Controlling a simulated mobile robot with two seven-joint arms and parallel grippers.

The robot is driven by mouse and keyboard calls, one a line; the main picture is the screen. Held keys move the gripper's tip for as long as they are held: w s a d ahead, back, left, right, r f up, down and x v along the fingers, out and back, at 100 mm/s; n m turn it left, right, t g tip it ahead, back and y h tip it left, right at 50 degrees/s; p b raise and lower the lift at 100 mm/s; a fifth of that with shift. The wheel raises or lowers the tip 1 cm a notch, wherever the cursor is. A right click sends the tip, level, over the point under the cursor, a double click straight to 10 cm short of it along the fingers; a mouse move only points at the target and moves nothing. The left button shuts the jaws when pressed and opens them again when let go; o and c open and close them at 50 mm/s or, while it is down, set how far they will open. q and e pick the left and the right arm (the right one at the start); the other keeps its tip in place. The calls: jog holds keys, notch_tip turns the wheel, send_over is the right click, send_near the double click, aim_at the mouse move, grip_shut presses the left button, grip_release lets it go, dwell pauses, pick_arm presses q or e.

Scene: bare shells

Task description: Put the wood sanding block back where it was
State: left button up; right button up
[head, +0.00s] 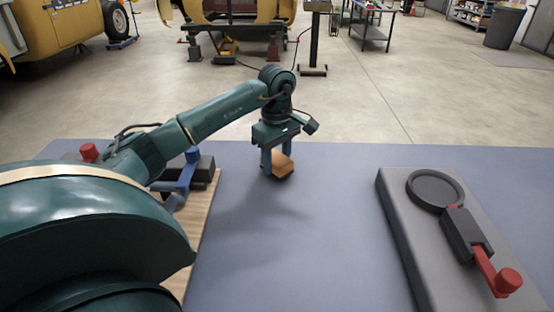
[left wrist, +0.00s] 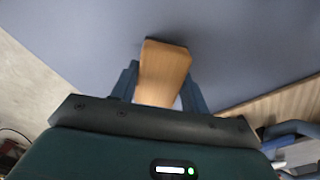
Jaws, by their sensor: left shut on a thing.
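The wood sanding block (head: 284,167) is a small orange-brown block near the far edge of the blue-grey table top. My left gripper (head: 276,172) is shut on it from above, one finger on each side. In the left wrist view the block (left wrist: 164,72) shows between the two fingers of the left gripper (left wrist: 160,88), its far end sticking out past them. I cannot tell whether the block touches the table. My right gripper is not in view.
A grey slab (head: 408,220) at right carries a dark round dish (head: 435,189) and a clamp with a red handle (head: 490,270). A wooden board (head: 205,225) with a blue-handled clamp (head: 183,175) lies at left, partly behind my arm. The table between them is clear.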

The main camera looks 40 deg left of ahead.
aim_at(277, 158)
pick_arm(q)
jog(key=shift+f, duration=0.3)
jog(key=o, duration=1)
jog(key=shift+c, duration=0.2)
notch_tip(277, 158, up, 12)
jog(key=p, duration=0.1)
jog(key=shift+r, duration=0.15)
